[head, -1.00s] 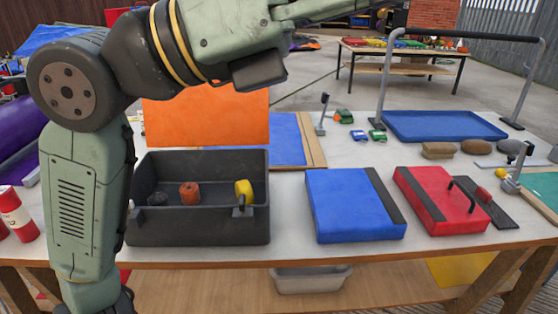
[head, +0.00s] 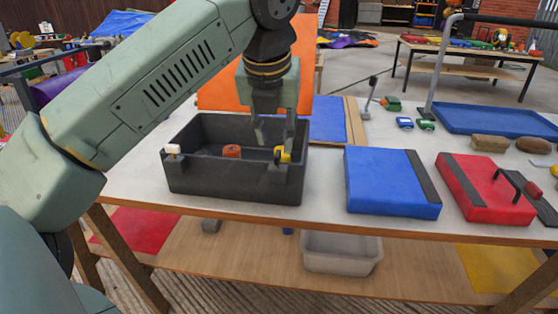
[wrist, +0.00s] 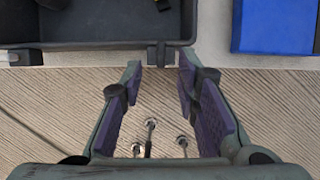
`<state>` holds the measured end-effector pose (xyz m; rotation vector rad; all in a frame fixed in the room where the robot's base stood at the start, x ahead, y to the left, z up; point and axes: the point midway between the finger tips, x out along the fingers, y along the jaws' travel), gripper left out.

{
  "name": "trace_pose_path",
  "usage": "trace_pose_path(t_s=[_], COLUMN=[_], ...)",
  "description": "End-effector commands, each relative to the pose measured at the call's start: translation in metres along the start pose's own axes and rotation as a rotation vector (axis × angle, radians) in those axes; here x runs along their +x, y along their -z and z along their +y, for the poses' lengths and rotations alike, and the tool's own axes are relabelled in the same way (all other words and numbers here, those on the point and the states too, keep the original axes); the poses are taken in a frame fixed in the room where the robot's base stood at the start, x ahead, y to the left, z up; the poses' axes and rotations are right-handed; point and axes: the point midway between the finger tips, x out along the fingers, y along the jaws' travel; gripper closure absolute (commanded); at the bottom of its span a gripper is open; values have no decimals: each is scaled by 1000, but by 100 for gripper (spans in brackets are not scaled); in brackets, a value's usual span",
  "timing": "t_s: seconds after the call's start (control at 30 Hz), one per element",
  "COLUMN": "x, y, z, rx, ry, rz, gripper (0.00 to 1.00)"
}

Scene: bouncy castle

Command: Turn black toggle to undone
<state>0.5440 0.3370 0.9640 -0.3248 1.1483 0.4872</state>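A dark bin (head: 215,187) stands near the table's front edge. A small dark toggle-like fitting (head: 277,171) is on its front wall near the right end; it also shows in the wrist view (wrist: 161,54). I cannot tell how this fitting is turned. My gripper (head: 274,138) points down over the right part of the bin in the head view. In the wrist view its two fingers (wrist: 159,76) are apart with nothing between them, and the fitting lies just beyond the fingertips, roughly between them.
An orange piece (head: 231,152) and a yellow piece (head: 283,155) are in or at the bin. A white-topped piece (head: 172,149) is at its left. A blue case (head: 385,180) and a red case (head: 470,185) lie to the right, with bare table between bin and blue case.

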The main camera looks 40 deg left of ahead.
Motion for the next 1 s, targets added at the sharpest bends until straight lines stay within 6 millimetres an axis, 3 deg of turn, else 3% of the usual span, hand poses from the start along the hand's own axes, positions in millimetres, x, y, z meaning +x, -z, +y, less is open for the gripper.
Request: trace_pose_path(t_s=[0.03, 0.1, 0.3, 0.67, 1.0], x=[15, 27, 48, 51, 51], y=[2, 2, 1, 0, 0], z=[-1, -1, -1, -1, -1], rx=[1, 1, 3, 3, 3], ry=[2, 1, 3, 2, 3], rz=[1, 0, -1, -2, -2], gripper=[71, 71, 71, 71, 92])
